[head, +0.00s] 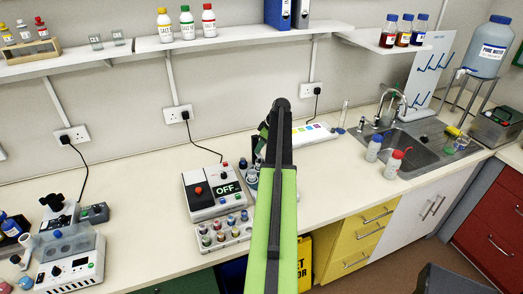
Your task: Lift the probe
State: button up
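I cannot make out a probe in the head view. A white and grey meter (212,190) with a red button and a display reading OFF sits on the bench, left of my arm. My green arm rises through the middle of the picture to a dark joint and covers part of the bench right of the meter. My gripper's fingertips do not show; the arm hides whatever lies behind it.
A rack of small vials (226,236) stands in front of the meter. A white instrument (72,268) is at far left. The sink (415,150), with wash bottles (393,164) beside it, is at right. A shelf (215,38) hangs above. Bare bench (140,190) lies left of the meter.

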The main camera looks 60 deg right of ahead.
grip_shut()
dwell(1.4)
